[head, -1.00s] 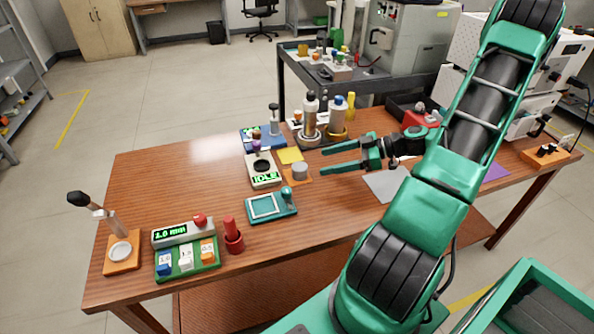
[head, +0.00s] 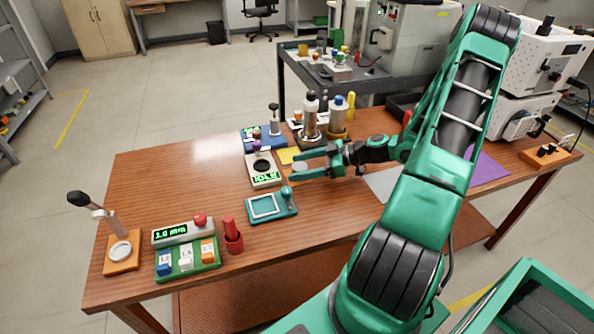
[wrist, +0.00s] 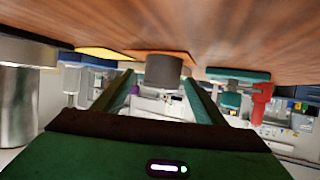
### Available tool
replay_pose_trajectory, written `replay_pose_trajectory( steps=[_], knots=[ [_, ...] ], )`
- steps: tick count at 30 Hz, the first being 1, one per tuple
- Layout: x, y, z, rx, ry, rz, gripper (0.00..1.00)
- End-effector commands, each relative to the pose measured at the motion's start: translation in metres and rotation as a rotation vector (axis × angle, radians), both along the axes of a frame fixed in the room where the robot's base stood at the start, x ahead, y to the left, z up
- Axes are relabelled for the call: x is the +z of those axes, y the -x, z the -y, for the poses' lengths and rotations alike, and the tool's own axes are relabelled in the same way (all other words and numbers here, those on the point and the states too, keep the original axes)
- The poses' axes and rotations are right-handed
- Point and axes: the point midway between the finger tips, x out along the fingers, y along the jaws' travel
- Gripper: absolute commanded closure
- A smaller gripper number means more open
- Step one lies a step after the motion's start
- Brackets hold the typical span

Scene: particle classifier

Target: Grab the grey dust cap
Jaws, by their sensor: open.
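The grey dust cap (head: 300,167) is a short cylinder on an orange pad on the wooden table. It also shows in the wrist view (wrist: 163,70), whose picture is upside down, with the cap between my two green fingers. My gripper (head: 295,165) is open and level with the table, its fingers reaching to the left on either side of the cap. A gap shows between cap and fingers in the wrist view, so the gripper is not shut on it.
The white IDLE device (head: 263,170) stands just left of the fingertips. A teal framed tray (head: 265,207) with a knob is in front. A yellow pad (head: 289,155) and bottles (head: 310,117) lie behind.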

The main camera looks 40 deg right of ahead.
Motion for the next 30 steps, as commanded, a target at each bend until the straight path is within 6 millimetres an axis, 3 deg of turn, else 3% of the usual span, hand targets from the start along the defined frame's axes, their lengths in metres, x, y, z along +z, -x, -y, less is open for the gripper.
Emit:
replay_pose_trajectory(
  steps=[6, 11, 23, 30],
  knots=[
    [0.000, 0.000, 0.000, 0.000, 0.000, 0.000, 0.38],
    [0.000, 0.000, 0.000, 0.000, 0.000, 0.000, 0.76],
    [0.003, 0.000, 0.000, 0.000, 0.001, 0.000, 0.76],
    [0.022, 0.000, 0.000, 0.001, 0.003, 0.001, 0.76]
  ],
)
